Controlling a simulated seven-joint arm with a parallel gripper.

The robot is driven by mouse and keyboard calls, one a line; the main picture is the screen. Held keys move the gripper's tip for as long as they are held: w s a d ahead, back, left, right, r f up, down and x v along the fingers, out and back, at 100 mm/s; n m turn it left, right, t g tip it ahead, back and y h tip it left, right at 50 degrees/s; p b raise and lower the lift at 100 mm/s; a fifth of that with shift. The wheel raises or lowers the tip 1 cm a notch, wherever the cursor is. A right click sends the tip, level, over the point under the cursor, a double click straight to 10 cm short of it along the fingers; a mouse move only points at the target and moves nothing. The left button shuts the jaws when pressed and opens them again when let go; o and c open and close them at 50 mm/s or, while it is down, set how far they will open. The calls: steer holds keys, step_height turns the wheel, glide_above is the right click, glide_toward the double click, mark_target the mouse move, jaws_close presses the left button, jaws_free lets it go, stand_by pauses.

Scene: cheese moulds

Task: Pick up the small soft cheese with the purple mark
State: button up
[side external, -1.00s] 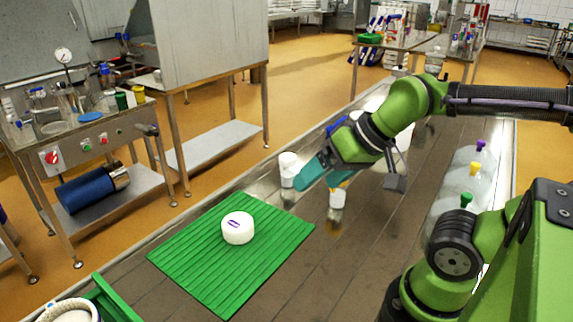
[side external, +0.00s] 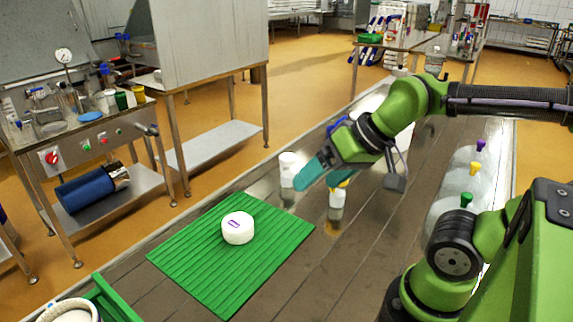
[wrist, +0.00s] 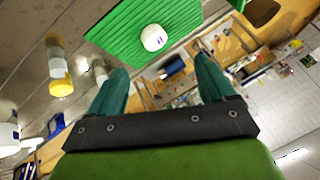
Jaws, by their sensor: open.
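The small white round cheese with a purple mark (side external: 238,228) sits on the green ribbed mat (side external: 200,268) in the side view. In the wrist view the cheese (wrist: 153,38) shows at the top centre, on the green mat (wrist: 118,36), beyond my fingertips. My gripper (side external: 312,172) hangs above the table, up and to the right of the cheese in the side view, clear of it. In the wrist view my gripper's two teal fingers (wrist: 160,68) are spread apart with nothing between them.
A white tub (side external: 288,168) stands near my fingers, and a yellow-and-white bottle (side external: 337,200) stands below them in the side view. Bottles with coloured caps (side external: 466,202) line the right side. A green crate (side external: 108,298) is at the front left. The mat around the cheese is clear.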

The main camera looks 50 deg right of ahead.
steer(key=shift+o, duration=0.3)
steer(key=shift+o, duration=1.4)
steer(key=shift+d, duration=0.1)
